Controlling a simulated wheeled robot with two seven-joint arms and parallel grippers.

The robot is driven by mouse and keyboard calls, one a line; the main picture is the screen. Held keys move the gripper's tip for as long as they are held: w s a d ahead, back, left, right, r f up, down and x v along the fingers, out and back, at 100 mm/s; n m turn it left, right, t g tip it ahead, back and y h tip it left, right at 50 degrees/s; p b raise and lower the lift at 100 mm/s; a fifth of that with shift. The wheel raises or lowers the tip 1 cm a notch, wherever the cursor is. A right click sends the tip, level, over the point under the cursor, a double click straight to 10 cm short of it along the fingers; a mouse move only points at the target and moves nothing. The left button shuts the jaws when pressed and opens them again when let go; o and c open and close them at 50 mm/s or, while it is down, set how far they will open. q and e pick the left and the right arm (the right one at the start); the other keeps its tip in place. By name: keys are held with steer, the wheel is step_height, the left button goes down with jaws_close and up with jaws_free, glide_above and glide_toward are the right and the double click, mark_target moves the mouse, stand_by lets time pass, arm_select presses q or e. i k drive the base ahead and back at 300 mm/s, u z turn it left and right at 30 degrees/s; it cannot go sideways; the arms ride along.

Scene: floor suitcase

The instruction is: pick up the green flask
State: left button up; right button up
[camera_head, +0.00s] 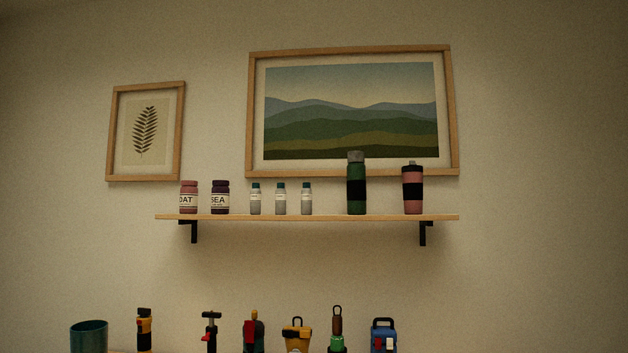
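The green flask (356,184) stands upright on the wooden wall shelf (307,217), right of the middle. It is tall and dark green, with a black band around its body and a grey cap. Its top overlaps the lower edge of the large picture frame behind it. Neither of my grippers is in the head view.
A pink flask (412,191) with black bands stands right of the green one. Several small bottles (280,200), a purple jar (220,198) and a pink jar (188,198) stand left. Below are a teal cup (89,337), a blue item (383,337) and several tool-like things.

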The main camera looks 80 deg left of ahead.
mark_target(356, 171)
steer(key=u, duration=2.3)
steer(key=k, duration=0.5)
steer(key=u, duration=0.8)
steer(key=i, duration=0.65)
steer(key=z, duration=0.05)
